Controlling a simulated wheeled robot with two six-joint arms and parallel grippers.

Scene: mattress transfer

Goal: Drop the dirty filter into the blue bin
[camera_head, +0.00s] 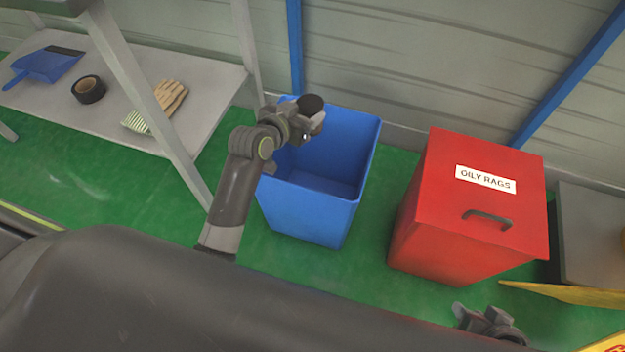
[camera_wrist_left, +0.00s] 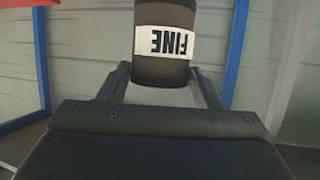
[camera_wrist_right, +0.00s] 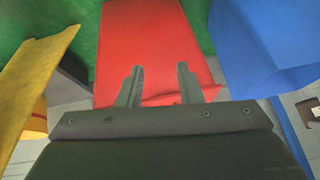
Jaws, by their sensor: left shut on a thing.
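The filter (camera_wrist_left: 165,66) is a dark cylinder with a white label reading FINE, upside down in the left wrist view. My left gripper (camera_wrist_left: 163,82) is shut on it, with one finger on each side. In the head view the filter's dark round top (camera_head: 312,104) shows at the left gripper (camera_head: 306,121), over the back left part of the open blue bin (camera_head: 305,217). The visible part of the bin's floor is bare. My right gripper (camera_wrist_right: 160,84) is open and empty, with the red box beyond its fingers. It also shows low in the head view (camera_head: 478,314).
A red lidded box (camera_head: 446,205) labelled OILY RAGS stands right of the bin. A grey shelf (camera_head: 118,112) at left holds a blue dustpan (camera_head: 42,64), black tape (camera_head: 89,89) and gloves (camera_head: 160,101). A grey box (camera_head: 592,235) and a yellow panel (camera_head: 570,293) are at right.

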